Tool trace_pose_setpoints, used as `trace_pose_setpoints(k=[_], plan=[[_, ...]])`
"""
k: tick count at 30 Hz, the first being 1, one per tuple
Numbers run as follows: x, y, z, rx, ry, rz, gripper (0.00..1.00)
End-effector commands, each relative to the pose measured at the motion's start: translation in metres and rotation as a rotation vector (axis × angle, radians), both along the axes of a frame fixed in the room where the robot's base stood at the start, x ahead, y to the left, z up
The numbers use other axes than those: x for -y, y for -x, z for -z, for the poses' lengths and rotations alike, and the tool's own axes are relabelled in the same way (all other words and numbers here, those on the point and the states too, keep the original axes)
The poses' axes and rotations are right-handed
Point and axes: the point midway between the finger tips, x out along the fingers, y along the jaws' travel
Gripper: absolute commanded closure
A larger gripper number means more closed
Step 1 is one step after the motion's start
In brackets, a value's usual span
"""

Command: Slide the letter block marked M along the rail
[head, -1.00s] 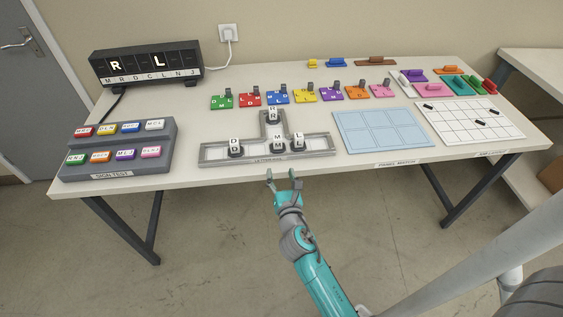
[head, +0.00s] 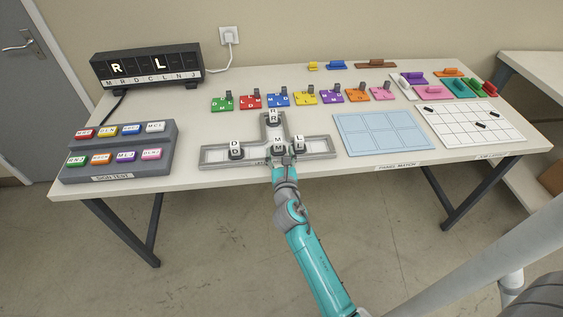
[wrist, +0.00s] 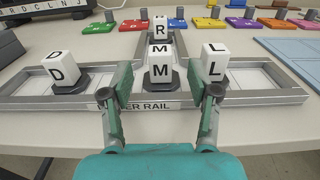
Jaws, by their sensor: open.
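The M block (wrist: 160,68) is a white cube-topped letter block on a dark round base. It sits in the rail (wrist: 272,97) near the junction in the wrist view, and in the head view it is partly hidden by my gripper (head: 284,160). My gripper, also in the wrist view (wrist: 162,92), is open with one finger to each side of the M block. I cannot tell whether either finger touches it. The L block (wrist: 215,62) stands close right of M, behind the right finger. The D block (wrist: 62,69) stands in the left arm, and the R block (wrist: 160,29) in the rear branch.
Several coloured tiles (head: 304,97) with pegs stand in a row behind the rail. A grey button panel (head: 119,150) is at left, a black letter display (head: 148,68) behind it. A light blue grid panel (head: 384,134) lies to the right. The table is clear between panel and rail.

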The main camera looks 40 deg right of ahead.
Motion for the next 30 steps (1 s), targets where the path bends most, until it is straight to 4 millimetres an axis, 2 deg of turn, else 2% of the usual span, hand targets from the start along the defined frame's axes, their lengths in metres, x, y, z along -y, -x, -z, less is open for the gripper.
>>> trace_pose_setpoints(k=[6,12,25,26,30], plan=[[0.021,-0.030,-0.001,0.001,0.001,0.001,0.40],[0.032,-0.047,0.000,0.000,0.000,0.000,0.40],[0.036,-0.053,0.000,0.001,-0.001,0.000,0.40],[0.036,-0.053,0.000,0.001,-0.001,0.000,0.42],[0.036,-0.053,0.000,0.000,0.000,0.000,0.77]])
